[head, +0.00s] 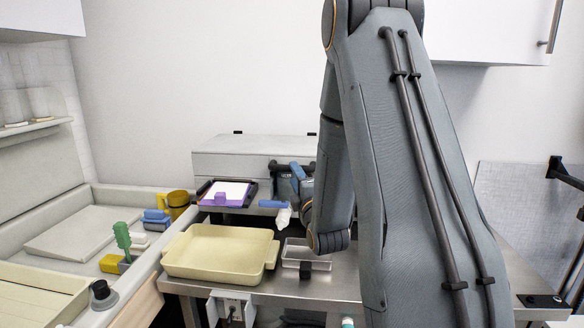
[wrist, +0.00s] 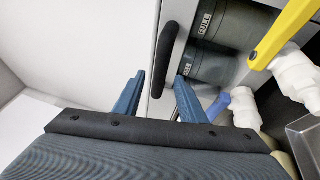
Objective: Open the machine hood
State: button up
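The machine hood (head: 250,162) is a grey box-like cover at the back of the bench in the head view, and it looks closed. In the wrist view, a black bar handle (wrist: 178,40) runs along a grey panel edge. My gripper (wrist: 160,78) is open, with its two blue fingers apart. The lower end of the handle shows between the fingers; I cannot tell how deep it sits between them, or whether they touch it. In the head view my gripper (head: 296,178) is at the hood's front right, partly hidden by my arm.
A black-framed tray (head: 207,192) with a purple item stands before the hood. A cream tray (head: 220,250) and a small clear tray (head: 308,257) lie nearer. A sink (head: 85,235) is at left. Dark cylinders (wrist: 215,68), a yellow bar (wrist: 281,32) and white nozzles (wrist: 297,75) crowd the wrist view's right.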

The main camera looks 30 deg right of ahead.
jog(key=shift+p+x, duration=0.7)
jog(key=shift+x, duration=1.75)
grip_shut()
